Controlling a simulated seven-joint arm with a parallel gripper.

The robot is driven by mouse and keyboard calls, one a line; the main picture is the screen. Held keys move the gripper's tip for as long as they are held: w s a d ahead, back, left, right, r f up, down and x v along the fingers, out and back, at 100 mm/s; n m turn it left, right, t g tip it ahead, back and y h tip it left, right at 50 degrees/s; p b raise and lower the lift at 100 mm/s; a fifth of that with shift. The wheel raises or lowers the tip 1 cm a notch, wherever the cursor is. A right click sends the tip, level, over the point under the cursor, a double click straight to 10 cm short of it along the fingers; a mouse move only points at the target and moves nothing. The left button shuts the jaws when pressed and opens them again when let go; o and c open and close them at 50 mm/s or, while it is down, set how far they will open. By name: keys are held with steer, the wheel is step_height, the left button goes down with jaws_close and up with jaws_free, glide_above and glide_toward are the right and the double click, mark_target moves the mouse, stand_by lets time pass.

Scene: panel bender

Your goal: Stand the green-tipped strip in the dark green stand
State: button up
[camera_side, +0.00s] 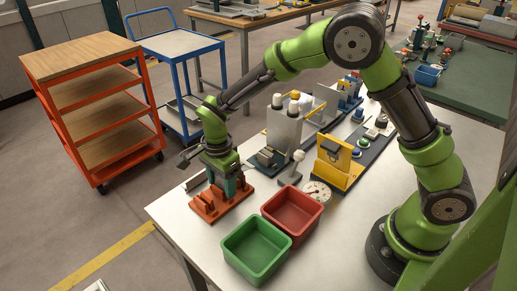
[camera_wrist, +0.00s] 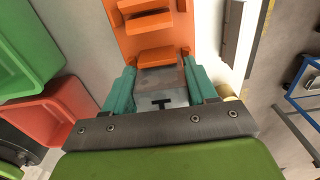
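My gripper (camera_side: 228,188) points down at an orange base (camera_side: 205,207) on the near left of the white table. In the wrist view, its teal fingers (camera_wrist: 160,72) stand apart over the orange base (camera_wrist: 150,25), which has raised blocks. A greyish metal face lies between the fingers; I cannot tell whether it is held or lies behind them. A grey strip-like piece (camera_wrist: 232,35) lies right of the base in the wrist view, with no green tip showing. I cannot make out a green-tipped strip or a dark green stand; the gripper hides part of the base.
A green bin (camera_side: 257,268) and a red bin (camera_side: 310,220) stand right of the orange base. An orange cart (camera_side: 85,50) and a blue cart (camera_side: 140,40) stand off the table.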

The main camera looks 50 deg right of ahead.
steer(key=shift+r, duration=0.2)
stand_by(0.5)
steer(key=shift+r, duration=0.75)
steer(key=shift+r, duration=0.1)
steer(key=shift+r, duration=2.7)
steer(key=shift+m, duration=0.7)
steer(key=d, duration=0.2)
steer(key=w+d, duration=0.1)
steer(key=d, duration=0.4)
steer(key=shift+w+d+r, duration=0.15)
steer(key=shift+r, duration=0.25)
glide_above(267, 153)
steer(key=shift+n+h, duration=0.3)
steer(key=shift+n, duration=0.4)
steer(key=shift+f, duration=2.65)
